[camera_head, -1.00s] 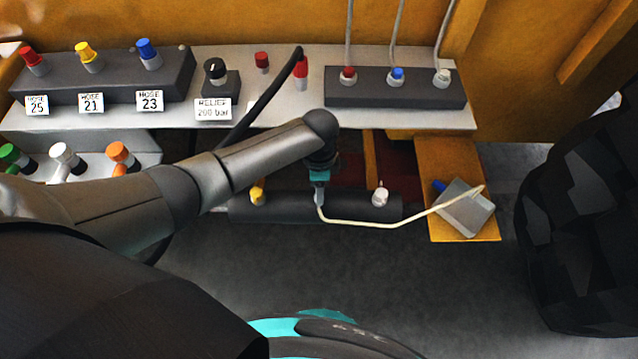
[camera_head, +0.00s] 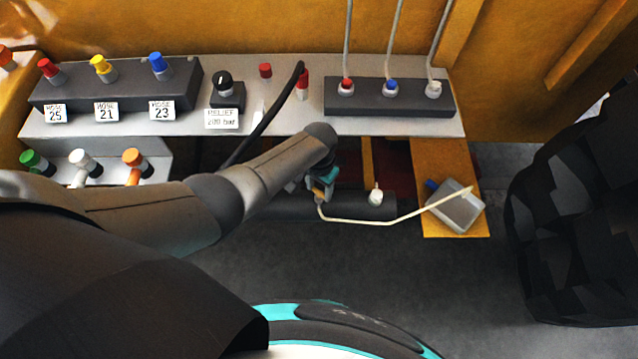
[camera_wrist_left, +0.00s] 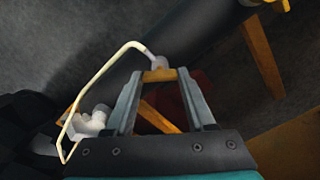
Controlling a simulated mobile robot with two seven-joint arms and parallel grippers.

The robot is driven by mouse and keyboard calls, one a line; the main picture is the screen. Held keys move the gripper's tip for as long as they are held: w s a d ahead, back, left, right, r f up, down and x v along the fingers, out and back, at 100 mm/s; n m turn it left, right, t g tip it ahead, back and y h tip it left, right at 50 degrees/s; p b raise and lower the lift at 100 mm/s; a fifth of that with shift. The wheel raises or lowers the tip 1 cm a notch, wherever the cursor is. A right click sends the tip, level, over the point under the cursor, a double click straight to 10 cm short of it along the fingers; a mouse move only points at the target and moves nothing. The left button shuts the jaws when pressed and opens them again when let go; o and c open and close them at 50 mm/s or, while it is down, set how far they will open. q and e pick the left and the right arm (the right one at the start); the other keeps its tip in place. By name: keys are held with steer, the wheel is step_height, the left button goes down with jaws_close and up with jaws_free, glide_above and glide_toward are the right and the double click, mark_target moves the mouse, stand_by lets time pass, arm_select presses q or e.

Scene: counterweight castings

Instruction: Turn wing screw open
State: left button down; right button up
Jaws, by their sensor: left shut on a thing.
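The wing screw (camera_wrist_left: 160,75) is a small orange wing on a pale fitting, from which a cream tube leads away. My left gripper (camera_wrist_left: 161,77) is shut on the wing, which sits between its two fingertips in the left wrist view. In the head view my left gripper (camera_head: 320,192) is at the dark bar (camera_head: 350,207), and my arm and fingers hide most of the screw. The cream tube (camera_head: 385,222) runs right to a clear container (camera_head: 457,208). My right gripper is in neither view.
A white-capped fitting (camera_head: 376,195) stands on the bar, right of my gripper. Behind are a block with coloured hose couplings (camera_head: 110,92), a black relief knob (camera_head: 223,82) and a dangling black hose (camera_head: 262,120). A yellow shelf (camera_head: 430,160) bears the container. Grey floor in front is open.

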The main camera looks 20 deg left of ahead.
arm_select(q)
steer(key=n+p, duration=0.1)
steer(key=n, duration=0.2)
steer(key=shift+n, duration=1.8)
steer(key=shift+c, duration=1.2)
jaws_free()
steer(key=shift+p, duration=0.3)
